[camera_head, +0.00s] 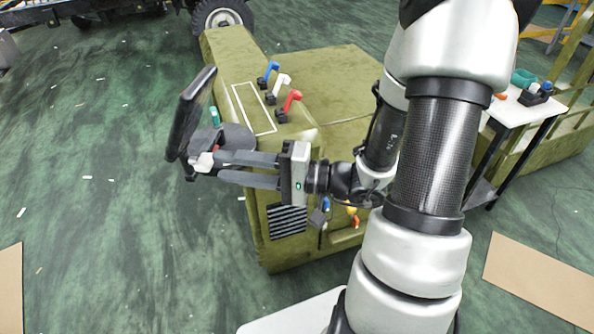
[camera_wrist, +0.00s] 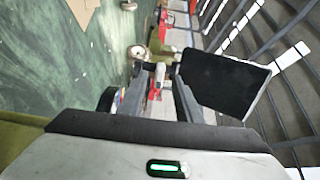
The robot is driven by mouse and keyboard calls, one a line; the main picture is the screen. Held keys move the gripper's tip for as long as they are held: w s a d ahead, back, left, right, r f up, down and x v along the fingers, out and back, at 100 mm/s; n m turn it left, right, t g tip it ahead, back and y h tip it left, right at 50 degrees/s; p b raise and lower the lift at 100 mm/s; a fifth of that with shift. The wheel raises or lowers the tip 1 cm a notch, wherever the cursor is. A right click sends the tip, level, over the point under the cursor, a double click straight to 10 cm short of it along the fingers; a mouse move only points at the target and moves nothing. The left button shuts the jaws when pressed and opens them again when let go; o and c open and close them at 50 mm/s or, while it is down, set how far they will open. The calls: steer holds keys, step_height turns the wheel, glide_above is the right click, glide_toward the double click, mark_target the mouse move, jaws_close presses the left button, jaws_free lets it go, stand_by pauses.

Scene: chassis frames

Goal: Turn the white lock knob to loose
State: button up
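The green console (camera_head: 255,110) carries blue (camera_head: 270,68), white (camera_head: 283,80) and red (camera_head: 291,98) levers close behind my gripper. A white side table (camera_head: 522,110) stands at the right. Green floor lies open at the left.

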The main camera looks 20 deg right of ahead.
steer(key=p+v, duration=0.1)
steer(key=v, duration=1.3)
steer(key=shift+a, duration=0.1)
